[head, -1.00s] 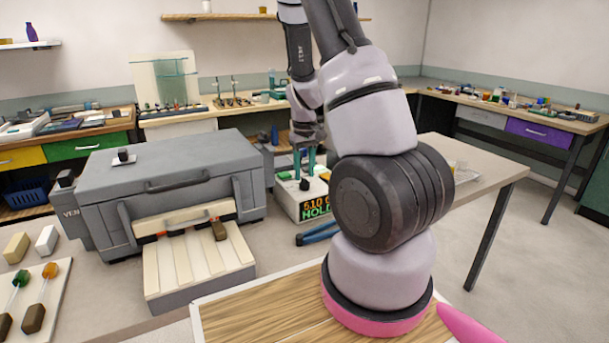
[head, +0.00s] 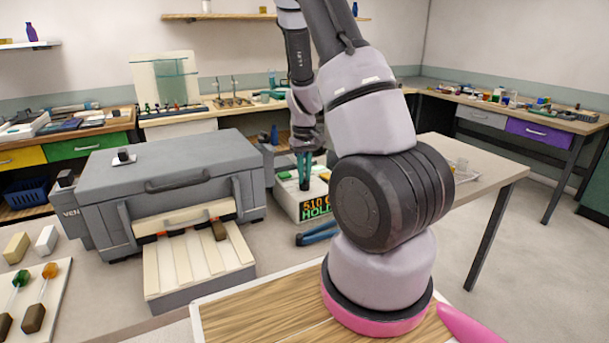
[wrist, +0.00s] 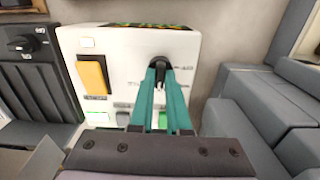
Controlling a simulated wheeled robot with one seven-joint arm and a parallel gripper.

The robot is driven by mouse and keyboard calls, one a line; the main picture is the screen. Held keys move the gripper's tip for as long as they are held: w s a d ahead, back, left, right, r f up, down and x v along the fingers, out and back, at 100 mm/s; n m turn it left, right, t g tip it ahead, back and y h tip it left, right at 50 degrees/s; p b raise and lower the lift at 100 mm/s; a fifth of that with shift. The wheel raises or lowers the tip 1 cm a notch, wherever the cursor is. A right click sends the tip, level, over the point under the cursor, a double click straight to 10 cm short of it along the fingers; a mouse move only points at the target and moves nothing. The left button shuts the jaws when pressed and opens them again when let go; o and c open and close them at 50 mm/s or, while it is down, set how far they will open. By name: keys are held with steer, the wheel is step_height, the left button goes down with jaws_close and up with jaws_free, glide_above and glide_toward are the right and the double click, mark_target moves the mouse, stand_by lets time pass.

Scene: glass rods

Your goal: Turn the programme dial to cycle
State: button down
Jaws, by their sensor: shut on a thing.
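The programme dial (wrist: 160,61) is a small black knob on the white face of the controller box (wrist: 205,48). It shows between the teal fingertips of my gripper (wrist: 160,70) in the wrist view. The fingers are shut on it. A light pointer mark shows between the fingers; lettering around the dial is partly covered and too blurred to read. In the head view my gripper (head: 304,176) reaches down onto the top of the controller box (head: 285,203). Its front display (head: 315,207) reads about "510 C HOLD".
The controller face also carries a yellow rectangular switch (wrist: 93,76) and several small buttons, some lit green. The grey kiln (head: 165,168) stands left of the box, with another black knob (head: 123,155) on its lid. Blue-handled pliers (head: 317,234) lie in front.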

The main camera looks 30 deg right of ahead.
steer(key=m, duration=0.4)
steer(key=shift+m, duration=2.3)
steer(key=c, duration=0.9)
jaws_free()
step_height(320, 180, up, 11)
steer(key=shift+f, duration=0.1)
